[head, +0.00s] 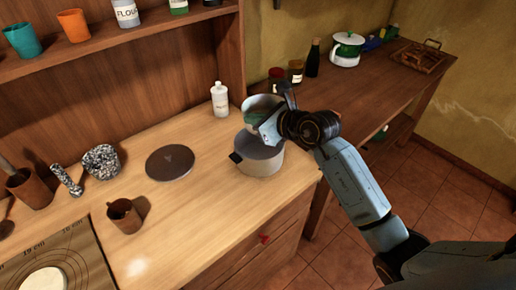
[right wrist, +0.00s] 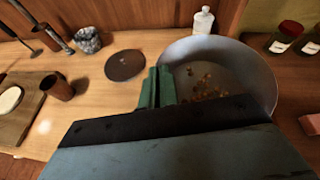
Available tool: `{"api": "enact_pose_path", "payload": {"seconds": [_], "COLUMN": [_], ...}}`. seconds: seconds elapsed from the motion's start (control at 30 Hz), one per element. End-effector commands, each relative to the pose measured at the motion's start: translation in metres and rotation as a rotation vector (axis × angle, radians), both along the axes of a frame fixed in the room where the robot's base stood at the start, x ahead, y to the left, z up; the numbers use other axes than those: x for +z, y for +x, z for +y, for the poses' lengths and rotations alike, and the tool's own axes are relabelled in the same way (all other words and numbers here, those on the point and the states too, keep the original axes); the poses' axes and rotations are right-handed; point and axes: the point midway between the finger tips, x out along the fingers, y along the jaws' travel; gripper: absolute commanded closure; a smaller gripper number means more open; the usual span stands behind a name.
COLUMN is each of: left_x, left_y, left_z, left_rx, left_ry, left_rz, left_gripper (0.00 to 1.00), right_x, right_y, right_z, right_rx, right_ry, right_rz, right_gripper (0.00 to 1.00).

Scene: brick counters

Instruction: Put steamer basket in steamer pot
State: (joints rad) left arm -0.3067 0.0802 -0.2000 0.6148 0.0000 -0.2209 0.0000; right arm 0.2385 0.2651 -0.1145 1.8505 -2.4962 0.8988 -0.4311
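The grey steamer pot (head: 262,160), with a dark side handle, stands on the wooden counter. My right gripper (head: 258,118) is at the basket's rim. In the right wrist view, its green fingers (right wrist: 156,87) are together on the near-left rim of the basket (right wrist: 258,75), which holds several small brown pieces. My left gripper is in neither view.
A dark round disc (head: 170,163) lies left of the pot. A white bottle (head: 220,100) stands close behind it. A brown cup (head: 124,216), a speckled mortar (head: 101,161) and a cutting board (head: 62,262) are further left. Jars (head: 296,72) stand behind right.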

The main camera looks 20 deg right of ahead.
Motion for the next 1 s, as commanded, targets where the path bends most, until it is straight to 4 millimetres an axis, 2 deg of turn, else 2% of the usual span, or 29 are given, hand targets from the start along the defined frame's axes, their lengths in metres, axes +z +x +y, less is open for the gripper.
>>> {"api": "enact_pose_path", "payload": {"seconds": [0.03,0.13,0.37,0.6,1.0], "left_x": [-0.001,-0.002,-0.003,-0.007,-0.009], "left_y": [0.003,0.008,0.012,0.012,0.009], "left_z": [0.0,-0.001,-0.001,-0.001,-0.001], "left_rx": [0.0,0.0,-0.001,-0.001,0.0], "left_ry": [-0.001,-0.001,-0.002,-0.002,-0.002], "left_rz": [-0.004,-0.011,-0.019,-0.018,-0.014], "left_gripper": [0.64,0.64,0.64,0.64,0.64], "right_x": [-0.013,-0.033,-0.053,-0.084,-0.09], "right_y": [-0.001,-0.001,-0.001,-0.001,-0.001], "right_z": [0.0,0.0,0.0,0.0,-0.001], "right_rx": [-0.001,0.0,0.001,0.001,0.001], "right_ry": [0.001,-0.001,-0.002,-0.001,-0.002], "right_rz": [0.007,0.005,0.0,0.003,0.0], "right_gripper": [1.0,1.0,1.0,1.0,1.0]}}
